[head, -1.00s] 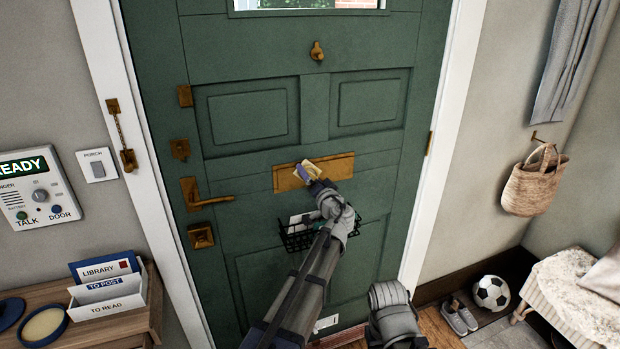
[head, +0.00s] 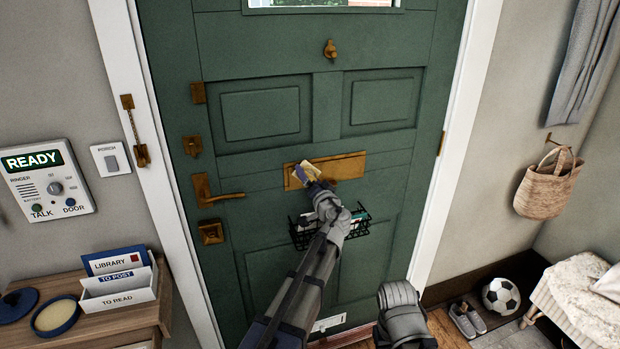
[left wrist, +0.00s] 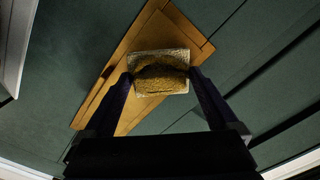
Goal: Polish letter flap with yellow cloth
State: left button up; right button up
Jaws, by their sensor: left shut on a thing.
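The brass letter flap (head: 345,168) is set in the green door (head: 262,112). My left gripper (head: 307,173) is at the flap's left part, shut on the yellow cloth (head: 312,170). In the left wrist view the cloth (left wrist: 160,72) is a folded, textured pad between the two fingers (left wrist: 160,82), lying over the flap (left wrist: 150,45). Whether it presses on the brass or hovers just off it, I cannot tell. The flap's right part is uncovered.
A black wire basket (head: 358,226) with papers hangs on the door below the flap. A brass lever handle (head: 222,199) is to the left. A small table (head: 150,318) with a letter rack (head: 115,303) and a round tin (head: 54,317) stands at lower left.

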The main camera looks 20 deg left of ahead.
pick_arm(q)
jog(key=shift+v, duration=2.9)
jog(key=shift+v, duration=1.5)
